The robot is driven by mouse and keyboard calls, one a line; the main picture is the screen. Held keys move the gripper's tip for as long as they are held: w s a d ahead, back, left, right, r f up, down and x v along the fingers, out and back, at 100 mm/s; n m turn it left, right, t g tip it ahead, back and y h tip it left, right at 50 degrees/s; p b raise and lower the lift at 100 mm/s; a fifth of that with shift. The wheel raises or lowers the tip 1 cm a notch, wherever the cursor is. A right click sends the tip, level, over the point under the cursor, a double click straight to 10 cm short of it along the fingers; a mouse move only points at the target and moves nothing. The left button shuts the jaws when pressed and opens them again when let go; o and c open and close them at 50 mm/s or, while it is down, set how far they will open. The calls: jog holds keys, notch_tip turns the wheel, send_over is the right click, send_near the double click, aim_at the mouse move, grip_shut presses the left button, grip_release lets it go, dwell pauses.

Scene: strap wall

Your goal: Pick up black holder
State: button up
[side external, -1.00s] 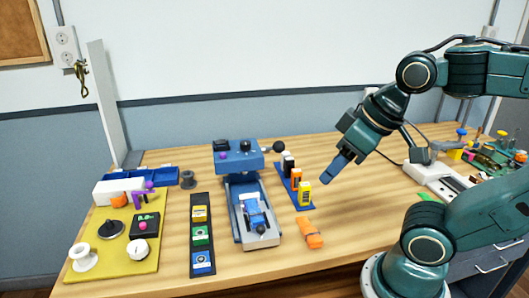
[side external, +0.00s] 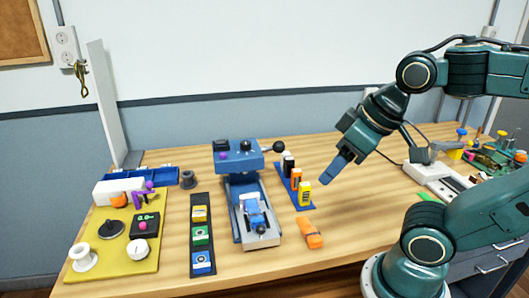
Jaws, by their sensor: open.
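A black holder with a white part (side external: 288,164) stands at the back end of a blue rack (side external: 281,184) near the middle of the table. An orange holder (side external: 296,179) and a yellow holder (side external: 305,194) stand in front of it in the same rack and partly cover its lower part. My gripper (side external: 327,180) points down and left in the air, to the right of the rack and apart from the holders. It is open and empty; the gap between its fingers is hard to see from this side.
A blue press-like device (side external: 246,205) with a black knob lever stands left of the rack. An orange piece (side external: 309,232) lies in front of the rack. Further left are a black strip (side external: 200,271) of coloured blocks and a yellow board (side external: 95,273).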

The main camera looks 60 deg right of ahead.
jog(key=w, duration=0.1)
jog(key=m+g, duration=0.6)
jog(key=m, duration=0.3)
send_over(288, 157)
notch_tip(288, 157, down, 10)
jog(key=shift+f, duration=4.25)
